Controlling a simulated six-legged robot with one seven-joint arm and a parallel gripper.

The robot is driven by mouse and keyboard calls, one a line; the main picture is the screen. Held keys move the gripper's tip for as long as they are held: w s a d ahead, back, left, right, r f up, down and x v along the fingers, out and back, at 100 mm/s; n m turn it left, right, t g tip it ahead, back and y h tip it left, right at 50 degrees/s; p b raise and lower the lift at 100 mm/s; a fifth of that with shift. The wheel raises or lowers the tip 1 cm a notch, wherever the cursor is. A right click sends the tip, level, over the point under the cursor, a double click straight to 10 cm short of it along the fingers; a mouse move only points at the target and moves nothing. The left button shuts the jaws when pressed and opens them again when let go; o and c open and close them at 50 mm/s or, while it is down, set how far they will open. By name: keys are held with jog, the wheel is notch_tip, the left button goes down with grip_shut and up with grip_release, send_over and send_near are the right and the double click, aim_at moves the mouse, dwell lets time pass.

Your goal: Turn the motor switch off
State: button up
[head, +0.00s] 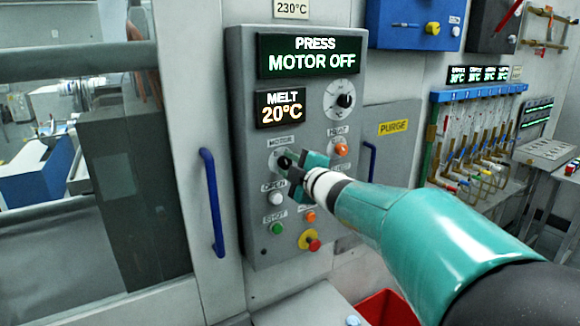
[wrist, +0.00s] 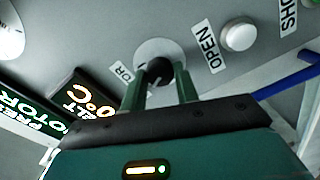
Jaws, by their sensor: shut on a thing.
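The motor switch (head: 284,162) is a black knob on a pale round plate, under the MOTOR label on the grey control panel (head: 245,195). My gripper (head: 291,167) is at this knob, with its teal fingers shut on it. In the wrist view the black knob (wrist: 159,70) sits between the two green fingertips (wrist: 160,82). The fingers hide part of the knob, and I cannot tell which way it points. The display (head: 309,55) at the panel's top reads PRESS MOTOR OFF.
A white OPEN button (head: 275,199), a green button (head: 277,228) and a red-yellow emergency knob (head: 310,241) lie below the switch. A blue handle (head: 212,203) stands left of the panel.

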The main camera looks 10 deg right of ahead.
jog(key=shift+n, duration=1.2)
jog(key=o, duration=1)
jog(key=shift+c, duration=0.2)
jog(key=shift+s, duration=0.1)
jog(key=v, duration=1.3)
jog(key=shift+s, duration=0.3)
jog(key=shift+d, duration=0.1)
